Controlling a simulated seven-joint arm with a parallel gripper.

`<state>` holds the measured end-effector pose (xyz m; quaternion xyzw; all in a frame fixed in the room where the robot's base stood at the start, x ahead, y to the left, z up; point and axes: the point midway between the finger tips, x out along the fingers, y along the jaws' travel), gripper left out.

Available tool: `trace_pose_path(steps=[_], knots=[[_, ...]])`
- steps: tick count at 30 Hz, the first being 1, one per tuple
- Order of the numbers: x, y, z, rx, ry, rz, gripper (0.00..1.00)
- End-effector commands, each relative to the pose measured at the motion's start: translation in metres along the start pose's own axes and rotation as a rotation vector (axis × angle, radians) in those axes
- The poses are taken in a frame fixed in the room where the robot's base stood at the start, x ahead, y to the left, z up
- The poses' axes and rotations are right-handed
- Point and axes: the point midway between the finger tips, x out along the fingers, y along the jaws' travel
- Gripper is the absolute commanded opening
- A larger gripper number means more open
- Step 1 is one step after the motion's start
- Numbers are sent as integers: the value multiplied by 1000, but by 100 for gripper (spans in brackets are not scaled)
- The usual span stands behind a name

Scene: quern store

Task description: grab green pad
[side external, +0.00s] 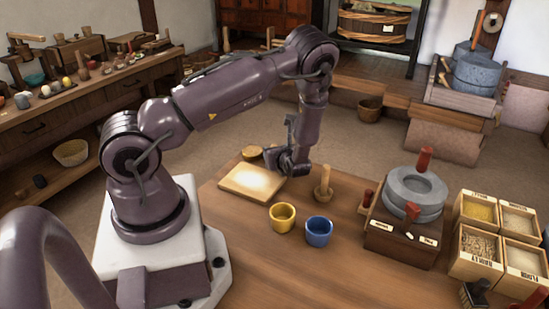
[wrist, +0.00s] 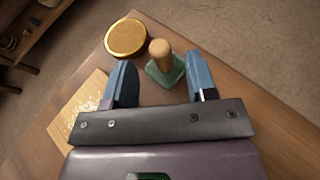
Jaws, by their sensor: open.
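The green pad (wrist: 165,80) is a square green block with a rounded wooden knob on top. In the wrist view it stands on the table just beyond and between my two blue fingertips. My gripper (wrist: 160,62) is open, with a finger to either side of the pad in the picture; I cannot tell how far above the table the tips are. In the side external view my gripper (side external: 290,165) points down over the far part of the table, near the pale board. The green part is not visible there, apparently hidden by my gripper.
A pale board (side external: 252,181) lies left of my gripper, with a round golden-lidded thing (wrist: 126,38) beyond. A wooden pestle-like piece (side external: 323,187), yellow cup (side external: 282,218), blue cup (side external: 319,232), stone quern (side external: 413,193) and grain boxes (side external: 480,245) stand to the right. The front table is clear.

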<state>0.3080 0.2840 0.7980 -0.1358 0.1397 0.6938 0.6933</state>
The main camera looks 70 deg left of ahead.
Motion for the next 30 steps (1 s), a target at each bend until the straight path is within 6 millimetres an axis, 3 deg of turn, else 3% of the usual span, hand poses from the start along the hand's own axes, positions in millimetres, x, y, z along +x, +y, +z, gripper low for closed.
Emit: trace_pose_path(steps=[6,15,22,30], knots=[[31,-2,1,0,1,2,52],[35,-2,1,0,1,1,52],[35,-2,0,1,2,0,0],[34,-2,0,2,5,0,0]])
